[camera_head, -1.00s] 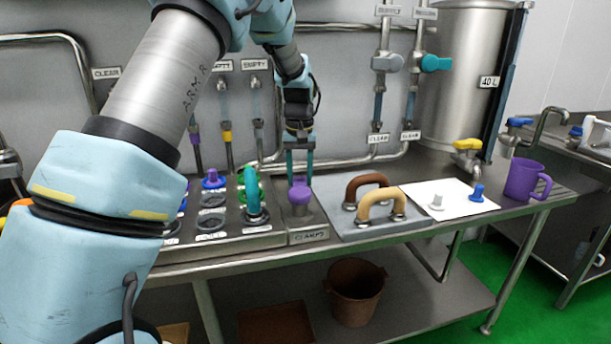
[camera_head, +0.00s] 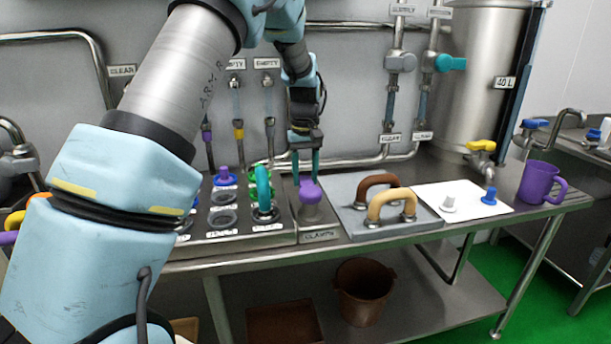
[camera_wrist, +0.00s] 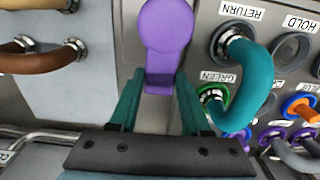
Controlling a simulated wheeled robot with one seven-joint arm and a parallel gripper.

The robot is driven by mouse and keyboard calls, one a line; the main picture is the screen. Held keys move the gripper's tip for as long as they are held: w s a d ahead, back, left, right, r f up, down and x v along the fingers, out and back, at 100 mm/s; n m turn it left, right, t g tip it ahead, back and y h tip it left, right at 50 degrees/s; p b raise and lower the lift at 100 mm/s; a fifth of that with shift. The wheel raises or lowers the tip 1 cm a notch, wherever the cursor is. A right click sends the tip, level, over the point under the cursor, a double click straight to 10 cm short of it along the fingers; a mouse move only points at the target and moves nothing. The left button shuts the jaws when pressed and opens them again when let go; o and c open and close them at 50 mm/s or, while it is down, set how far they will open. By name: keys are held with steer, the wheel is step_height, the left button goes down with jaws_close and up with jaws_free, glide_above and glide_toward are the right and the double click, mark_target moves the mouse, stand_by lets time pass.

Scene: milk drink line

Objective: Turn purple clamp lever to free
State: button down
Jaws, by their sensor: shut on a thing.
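The purple clamp lever (camera_head: 310,192) stands on the clamp plate labelled CLAMPS at the right end of the grey panel. In the wrist view the lever (camera_wrist: 166,35) shows a round head and a narrower tail reaching down between the fingers. My gripper (camera_head: 306,168) comes down from above at the lever's far side. In the wrist view my gripper (camera_wrist: 160,95) has its two teal fingers on either side of the lever's tail, shut on it. The fingertips' exact contact is partly hidden by the lever.
A teal hose loop (camera_head: 264,190) stands close left of the lever, at GREEN and RETURN (camera_wrist: 253,85). Brown (camera_head: 377,182) and tan (camera_head: 391,203) handles stand on a grey plate to the right. A white sheet (camera_head: 465,202) and purple mug (camera_head: 540,183) lie beyond.

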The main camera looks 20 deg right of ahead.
mark_target(304, 179)
steer(key=shift+c, duration=1.8)
jaws_free()
step_height(304, 179, up, 11)
steer(key=b, duration=0.2)
steer(key=shift+a+f, duration=0.1)
